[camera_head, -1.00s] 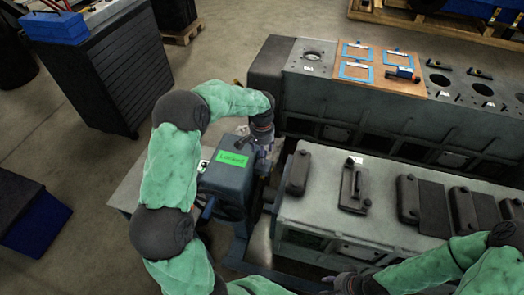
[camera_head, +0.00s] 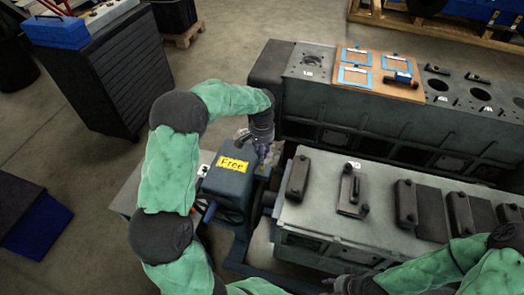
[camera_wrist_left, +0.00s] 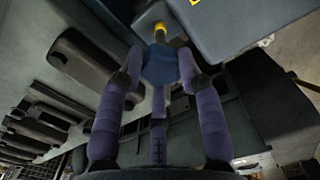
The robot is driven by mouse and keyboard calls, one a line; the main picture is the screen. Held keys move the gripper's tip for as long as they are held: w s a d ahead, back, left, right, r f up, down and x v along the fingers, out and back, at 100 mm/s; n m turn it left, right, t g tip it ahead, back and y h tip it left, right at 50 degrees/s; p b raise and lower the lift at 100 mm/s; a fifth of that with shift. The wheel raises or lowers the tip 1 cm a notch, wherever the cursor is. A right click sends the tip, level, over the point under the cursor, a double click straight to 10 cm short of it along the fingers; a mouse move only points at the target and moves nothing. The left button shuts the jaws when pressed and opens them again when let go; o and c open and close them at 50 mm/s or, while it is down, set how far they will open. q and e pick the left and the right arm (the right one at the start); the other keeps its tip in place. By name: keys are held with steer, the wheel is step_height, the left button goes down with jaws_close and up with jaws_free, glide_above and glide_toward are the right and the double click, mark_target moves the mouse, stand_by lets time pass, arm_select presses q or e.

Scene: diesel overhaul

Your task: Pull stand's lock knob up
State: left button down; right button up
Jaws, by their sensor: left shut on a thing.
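The stand (camera_head: 230,192) is a blue-grey box at the end of the engine block, with a yellow label (camera_head: 233,165) reading "Free" on its top. My left gripper (camera_head: 263,150) is at the stand's right edge. In the left wrist view, its purple fingers (camera_wrist_left: 160,62) are shut around the blue lock knob (camera_wrist_left: 160,70). A yellow band (camera_wrist_left: 160,27) shows on the stem between knob and stand. The fingers hide the knob in the head view. My right gripper (camera_head: 345,284) is at the bottom edge, away from the stand; its fingers are unclear.
The grey engine block (camera_head: 320,218) with dark covers lies right of the stand. A longer block (camera_head: 360,115) behind it carries a wooden board (camera_head: 348,82) with blue gaskets. A dark tool cabinet (camera_head: 118,85) stands back left.

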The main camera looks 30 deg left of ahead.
arm_select(q)
steer(key=shift+w+r, duration=0.1)
steer(key=shift+r, duration=0.1)
steer(key=c, duration=1)
jaws_free()
steer(key=shift+o, duration=0.9)
step_height(320, 180, up, 12)
steer(key=shift+f, duration=0.1)
